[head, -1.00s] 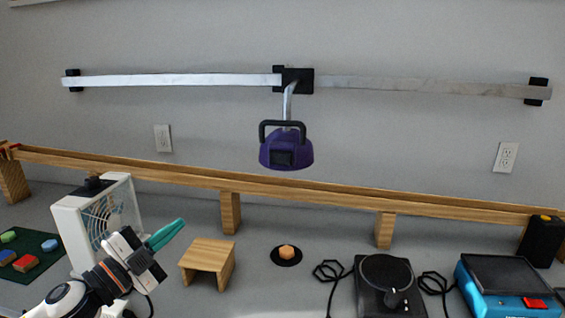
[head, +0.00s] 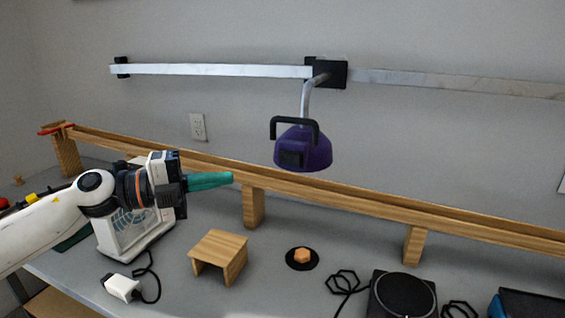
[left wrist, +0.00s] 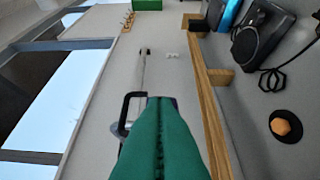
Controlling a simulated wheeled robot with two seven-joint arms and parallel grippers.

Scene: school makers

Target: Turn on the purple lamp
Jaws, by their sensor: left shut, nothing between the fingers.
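The purple lamp (head: 303,148) hangs from a grey arm on the metal wall rail, with a black handle on top and a dark square on its front. Whether it is lit I cannot tell; no glow shows. My left gripper (head: 229,178) has teal fingers, shut and empty, pointing right towards the lamp from its left and a little lower. They are apart from it in the head view. In the left wrist view the shut fingers (left wrist: 160,103) cover most of the lamp; part of its black handle (left wrist: 126,108) shows at their left. My right gripper is not in view.
A long wooden rail (head: 340,199) on posts runs below the lamp. A white fan (head: 128,225) stands under my left arm. A small wooden stand (head: 222,247), an orange knob on a black disc (head: 302,257) and a black turntable (head: 402,295) are on the table. The air around the lamp is clear.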

